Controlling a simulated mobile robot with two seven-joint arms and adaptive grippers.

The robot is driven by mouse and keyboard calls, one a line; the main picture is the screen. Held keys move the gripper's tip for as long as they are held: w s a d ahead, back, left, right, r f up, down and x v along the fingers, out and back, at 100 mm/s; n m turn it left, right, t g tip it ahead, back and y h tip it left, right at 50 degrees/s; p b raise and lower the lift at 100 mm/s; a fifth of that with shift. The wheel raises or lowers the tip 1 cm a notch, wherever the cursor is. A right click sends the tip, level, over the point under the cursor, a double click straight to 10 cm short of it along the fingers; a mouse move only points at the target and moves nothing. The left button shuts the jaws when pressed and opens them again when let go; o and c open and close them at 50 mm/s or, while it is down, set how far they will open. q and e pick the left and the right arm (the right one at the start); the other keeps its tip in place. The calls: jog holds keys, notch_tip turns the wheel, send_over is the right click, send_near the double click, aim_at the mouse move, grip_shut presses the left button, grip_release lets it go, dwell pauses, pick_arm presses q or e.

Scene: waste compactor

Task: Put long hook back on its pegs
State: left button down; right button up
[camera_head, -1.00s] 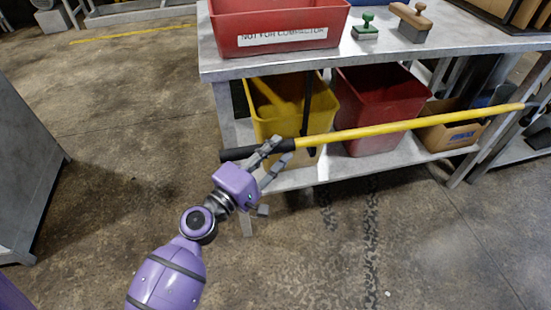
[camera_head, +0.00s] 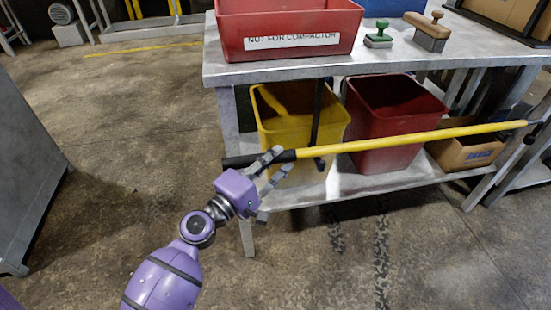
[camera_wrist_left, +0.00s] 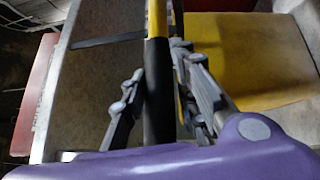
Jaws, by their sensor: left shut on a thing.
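The long hook (camera_head: 410,138) is a yellow pole with a black grip at its near end. In the head view it runs out to the right in front of the table, and its far end is by the table's right legs. My left gripper (camera_head: 272,168) is shut on the black grip. In the left wrist view the black grip (camera_wrist_left: 158,88) lies between the two fingers of the left gripper (camera_wrist_left: 158,100). The pegs cannot be made out in these views. My right gripper is not in view.
A metal table (camera_head: 390,66) carries a red bin (camera_head: 288,28) marked "NOT FOR COMPACTOR" and stamps. On its lower shelf (camera_head: 310,193) stand a yellow bin (camera_head: 285,140), a red bin (camera_head: 390,105) and a cardboard box (camera_head: 465,153). Floor at the front is clear.

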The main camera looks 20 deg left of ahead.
pick_arm(q)
jog(key=shift+f, duration=0.2)
jog(key=c, duration=1.3)
grip_release()
jog(key=shift+f, duration=0.15)
jog(key=v, duration=1.2)
